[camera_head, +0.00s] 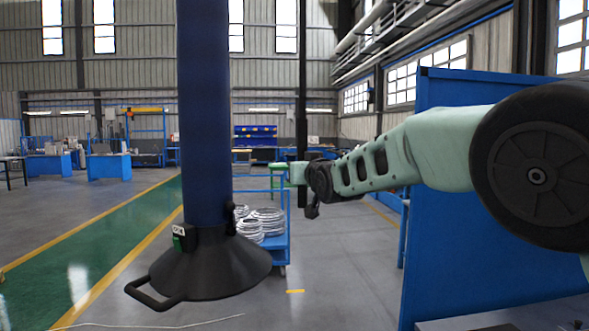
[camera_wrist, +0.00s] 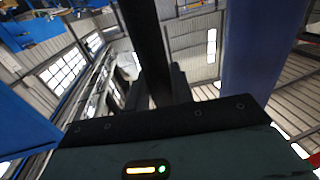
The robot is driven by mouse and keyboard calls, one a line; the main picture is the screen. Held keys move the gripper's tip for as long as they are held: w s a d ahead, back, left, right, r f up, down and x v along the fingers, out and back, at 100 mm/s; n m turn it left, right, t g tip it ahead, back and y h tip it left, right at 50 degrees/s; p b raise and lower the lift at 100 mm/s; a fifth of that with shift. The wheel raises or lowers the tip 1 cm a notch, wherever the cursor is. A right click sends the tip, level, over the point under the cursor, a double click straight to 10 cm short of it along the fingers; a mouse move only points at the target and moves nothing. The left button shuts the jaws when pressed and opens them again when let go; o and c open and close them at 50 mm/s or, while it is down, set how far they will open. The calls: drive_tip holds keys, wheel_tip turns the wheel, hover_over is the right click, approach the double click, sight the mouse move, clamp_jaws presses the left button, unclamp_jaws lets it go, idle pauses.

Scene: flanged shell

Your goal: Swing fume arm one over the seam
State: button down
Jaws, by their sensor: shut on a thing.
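A fume arm with a thick dark blue tube (camera_head: 205,110) hangs at left centre in the head view. The blue tube also shows at the right of the wrist view (camera_wrist: 262,50). My gripper (camera_head: 308,186) is right of the hood, apart from it, and shut on a dark upright bar (camera_head: 302,80). The bar runs up from the jaws in the wrist view (camera_wrist: 148,40). I see no seam.
A tall blue panel (camera_head: 450,105) stands at right behind my arm. A blue trolley (camera_head: 276,245) with coiled wire is behind the hood. A pale cable lies on the floor at the bottom. Grey floor (camera_head: 345,265) is open between hood and panel.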

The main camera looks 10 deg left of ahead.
drive_tip(key=shift+w+d+r, duration=0.1)
drive_tip(key=shift+w+r, duration=0.05)
drive_tip(key=shift+w, duration=0.15)
drive_tip(key=c, duration=1.2)
unclamp_jaws()
drive_tip(key=shift+c, duration=0.2)
drive_tip(key=b+v, duration=0.8)
drive_tip(key=v, duration=0.9)
drive_tip(key=shift+s+b, duration=0.2)
drive_tip(key=shift+b, duration=0.1)
